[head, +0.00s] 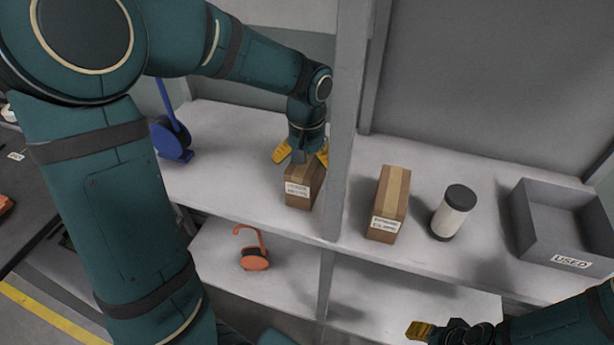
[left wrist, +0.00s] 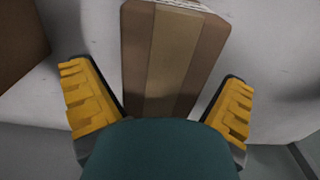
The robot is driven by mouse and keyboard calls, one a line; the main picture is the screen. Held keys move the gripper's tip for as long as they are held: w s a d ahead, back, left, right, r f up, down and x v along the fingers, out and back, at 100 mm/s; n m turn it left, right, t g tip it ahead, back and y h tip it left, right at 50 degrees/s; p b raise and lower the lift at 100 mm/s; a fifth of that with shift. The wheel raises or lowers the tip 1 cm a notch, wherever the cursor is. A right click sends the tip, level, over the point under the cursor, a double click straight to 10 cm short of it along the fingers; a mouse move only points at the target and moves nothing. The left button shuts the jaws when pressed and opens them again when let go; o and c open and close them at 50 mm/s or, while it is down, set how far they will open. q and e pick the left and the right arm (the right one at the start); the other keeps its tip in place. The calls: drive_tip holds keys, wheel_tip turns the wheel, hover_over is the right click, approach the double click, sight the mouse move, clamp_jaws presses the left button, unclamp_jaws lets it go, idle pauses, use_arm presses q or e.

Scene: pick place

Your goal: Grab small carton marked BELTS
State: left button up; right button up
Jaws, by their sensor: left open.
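A small brown carton with a tan tape strip (head: 303,186) stands on the upper shelf, left of the grey upright. Its white label has two lines that I cannot read surely. My left gripper (head: 301,157) is above it, open, with its yellow fingers on either side. In the left wrist view, the carton's taped top (left wrist: 172,60) lies between the spread fingers (left wrist: 160,102); contact is not clear. A second taped carton (head: 388,205) stands right of the upright, its label also too blurred to read. My right gripper (head: 421,330) is low at the right, partly visible.
The grey upright (head: 344,130) stands close to my left gripper. A dark-capped white cylinder (head: 454,214) and a grey bin marked USED (head: 572,261) are on the right. A blue object (head: 170,140) is at left; an orange one (head: 254,258) is on the lower shelf.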

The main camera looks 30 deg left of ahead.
use_arm(q)
drive_tip(key=shift+f, duration=0.1)
drive_tip(key=c, duration=1.4)
